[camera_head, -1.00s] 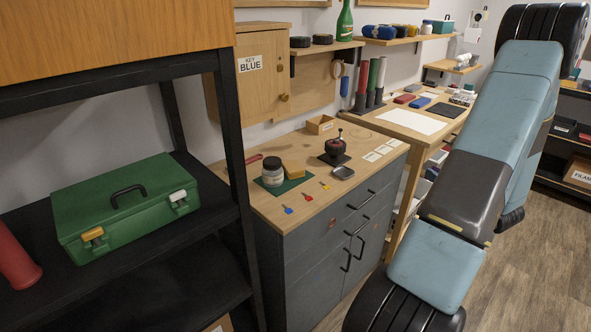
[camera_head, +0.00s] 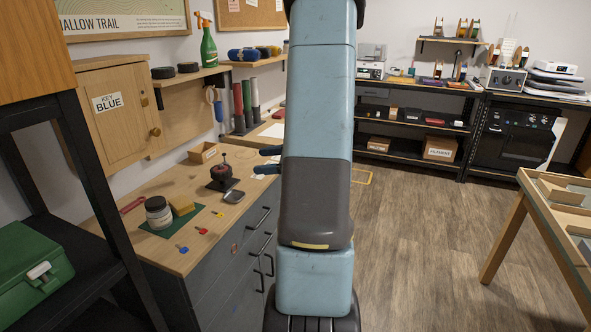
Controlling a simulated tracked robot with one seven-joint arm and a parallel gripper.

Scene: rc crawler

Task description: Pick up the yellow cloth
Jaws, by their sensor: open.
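I cannot make out a yellow cloth for certain. A yellowish block (camera_head: 181,205), more like a sponge than a cloth, lies on a green mat (camera_head: 160,236) on the wooden-topped cabinet. My gripper (camera_head: 267,160) shows only as two dark fingers, apart and empty, sticking out left from behind my arm. They are over the right side of the cabinet area; the rest of the gripper is hidden.
A black rack with a green toolbox (camera_head: 30,270) is close at left. The wooden floor (camera_head: 420,235) is open; a table (camera_head: 535,200) stands at right.

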